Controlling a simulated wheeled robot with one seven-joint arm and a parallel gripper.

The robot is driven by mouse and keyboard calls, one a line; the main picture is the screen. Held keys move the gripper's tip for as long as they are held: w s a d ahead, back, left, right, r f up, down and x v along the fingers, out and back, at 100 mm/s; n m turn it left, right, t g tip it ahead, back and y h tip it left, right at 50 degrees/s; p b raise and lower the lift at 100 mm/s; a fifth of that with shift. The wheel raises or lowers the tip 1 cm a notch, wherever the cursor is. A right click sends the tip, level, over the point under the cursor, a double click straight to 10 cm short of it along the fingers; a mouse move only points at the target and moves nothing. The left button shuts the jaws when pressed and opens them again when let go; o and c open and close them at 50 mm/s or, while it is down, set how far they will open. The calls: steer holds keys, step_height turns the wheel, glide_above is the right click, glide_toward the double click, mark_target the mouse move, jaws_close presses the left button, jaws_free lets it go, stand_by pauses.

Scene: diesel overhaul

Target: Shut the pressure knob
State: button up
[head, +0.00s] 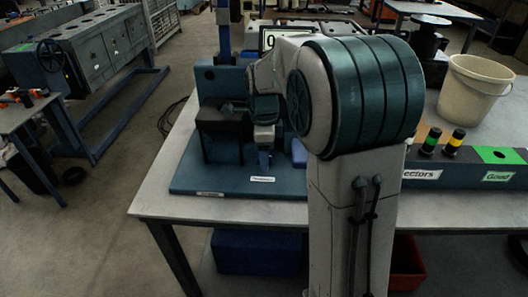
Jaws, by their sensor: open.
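A blue test stand (215,180) with a base plate and an upright back block sits on the left part of the table. A small label (262,180) is on the front edge of its plate; its print is too small to read surely. I cannot pick out the pressure knob; my arm covers the right part of the stand. My gripper (264,132) is at the front of the stand, beyond my arm's large joint. It is open, but its fingers are small and dark here, and I cannot tell whether they touch anything.
A blue bin (256,250) is under the table. An engine block (95,55) stands at left.

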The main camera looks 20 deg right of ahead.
steer(key=c, duration=1)
steer(key=shift+m, duration=0.4)
steer(key=m+p, duration=0.3)
steer(key=m, duration=0.2)
steer(key=shift+r, duration=0.2)
steer(key=m+p, duration=0.2)
steer(key=m, duration=0.2)
steer(key=shift+f, duration=0.1)
steer(key=shift+m+p, duration=0.3)
steer(key=shift+m, duration=0.1)
steer(key=o, duration=1)
steer(key=shift+f, duration=0.1)
